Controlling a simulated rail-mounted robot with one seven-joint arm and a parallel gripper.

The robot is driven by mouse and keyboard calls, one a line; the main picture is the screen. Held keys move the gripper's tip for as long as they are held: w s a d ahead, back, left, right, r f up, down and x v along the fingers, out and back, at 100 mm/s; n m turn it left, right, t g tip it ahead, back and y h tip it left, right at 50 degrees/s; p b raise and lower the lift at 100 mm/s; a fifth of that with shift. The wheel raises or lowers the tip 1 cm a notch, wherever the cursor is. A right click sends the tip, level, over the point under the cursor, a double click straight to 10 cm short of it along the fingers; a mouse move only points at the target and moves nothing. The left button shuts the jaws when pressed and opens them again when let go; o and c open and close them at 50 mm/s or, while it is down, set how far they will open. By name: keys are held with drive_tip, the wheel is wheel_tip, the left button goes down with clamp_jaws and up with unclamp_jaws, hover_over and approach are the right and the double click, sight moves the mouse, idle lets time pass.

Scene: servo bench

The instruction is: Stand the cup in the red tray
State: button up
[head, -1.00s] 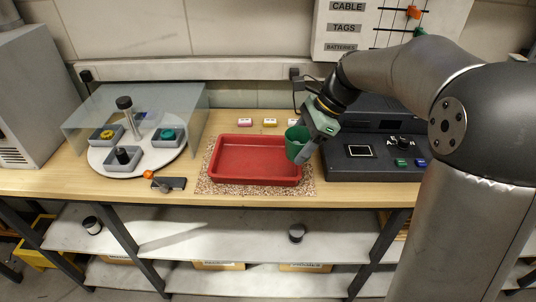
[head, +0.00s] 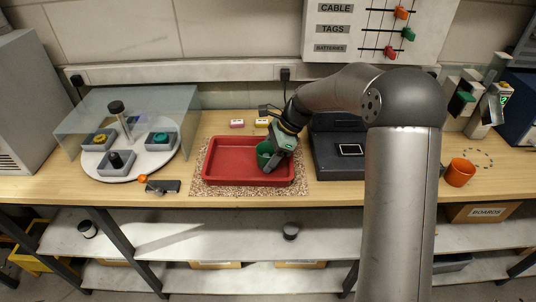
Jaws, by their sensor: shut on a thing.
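The red tray (head: 225,172) lies on a speckled mat in the middle of the bench. The green cup (head: 264,150) is at the right part of the tray, within its outline in the head view. My gripper (head: 272,161) is shut on the cup, reaching in from the upper right. The gripper covers the cup's right side. I cannot tell whether the cup's base touches the tray floor.
A round turntable (head: 127,164) with small grey bins stands at left under a clear cover. A dark device (head: 335,165) sits just right of the tray. An orange cup (head: 460,172) stands at far right. The tray's left half is empty.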

drive_tip(key=o, duration=1)
drive_tip(key=shift+f, duration=0.1)
drive_tip(key=v, duration=1.2)
drive_tip(key=s+d+f+n+h, duration=0.1)
drive_tip(key=s+n, duration=0.4)
drive_tip(key=s, duration=0.6)
drive_tip(key=s+d+f+n+t+h, duration=0.1)
drive_tip(key=s+d+n, duration=0.4)
drive_tip(key=s, duration=0.6)
drive_tip(key=s+d+f+n+h, duration=0.3)
drive_tip(key=s+n, duration=0.3)
drive_tip(key=s, duration=0.5)
drive_tip(key=shift+d+f+t+h, duration=0.1)
drive_tip(key=shift+f+t+h, duration=0.2)
drive_tip(key=shift+h, duration=0.1)
